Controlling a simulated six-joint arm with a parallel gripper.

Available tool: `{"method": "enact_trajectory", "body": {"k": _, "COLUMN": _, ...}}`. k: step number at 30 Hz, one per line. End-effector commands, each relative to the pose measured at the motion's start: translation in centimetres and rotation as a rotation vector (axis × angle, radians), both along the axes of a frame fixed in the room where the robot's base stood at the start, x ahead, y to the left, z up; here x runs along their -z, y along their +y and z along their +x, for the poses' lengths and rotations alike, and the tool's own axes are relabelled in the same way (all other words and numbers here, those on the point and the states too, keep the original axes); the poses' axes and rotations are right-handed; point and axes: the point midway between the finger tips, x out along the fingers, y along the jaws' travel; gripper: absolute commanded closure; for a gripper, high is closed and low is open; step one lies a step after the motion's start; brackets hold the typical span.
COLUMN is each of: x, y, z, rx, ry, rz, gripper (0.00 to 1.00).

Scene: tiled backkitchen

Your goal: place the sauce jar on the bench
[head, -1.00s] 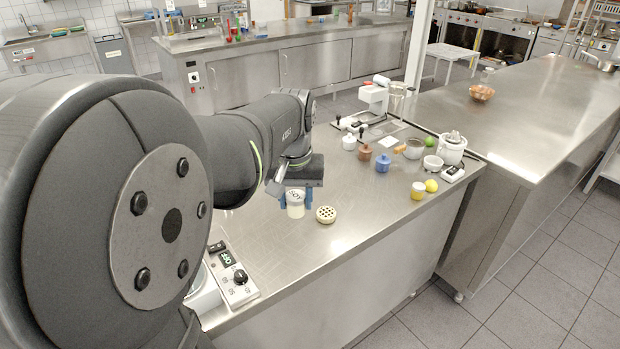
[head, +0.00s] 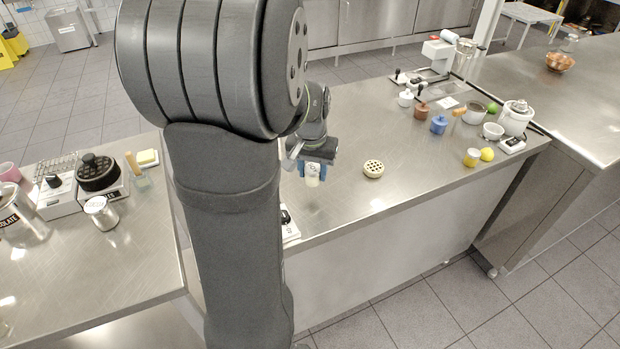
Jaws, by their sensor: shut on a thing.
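My gripper (head: 314,168) is shut on a small pale jar (head: 312,180) with a light label, its blue fingertips on either side. I take this to be the sauce jar. It looks upright, over the left part of the steel bench (head: 345,215) on the right. I cannot tell whether its base touches the top. My arm hides the bench's left end and part of the gripper.
A round beige perforated piece (head: 373,168) lies right of the jar. A yellow jar (head: 472,157), a lemon (head: 487,154), a blue pot (head: 438,124) and a brown pot (head: 421,111) stand farther right. Another steel bench (head: 150,260) at left holds a black-topped appliance (head: 97,173).

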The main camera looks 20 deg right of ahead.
Motion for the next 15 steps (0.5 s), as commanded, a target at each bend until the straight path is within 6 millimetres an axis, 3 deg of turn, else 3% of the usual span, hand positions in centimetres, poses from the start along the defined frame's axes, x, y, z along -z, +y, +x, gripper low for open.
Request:
{"method": "enact_trajectory", "body": {"k": 3, "x": 0.6, "y": 0.4, "z": 0.8, "rx": -0.002, "ry": 0.000, "rz": 0.000, "gripper": 0.86}}
{"method": "enact_trajectory", "body": {"k": 12, "x": 4.3, "y": 0.4, "z": 0.9, "rx": 0.000, "ry": 0.002, "rz": 0.001, "gripper": 0.86}}
{"method": "enact_trajectory", "body": {"k": 15, "x": 4.6, "y": 0.4, "z": 0.9, "rx": 0.000, "ry": 0.000, "rz": 0.000, "gripper": 0.86}}
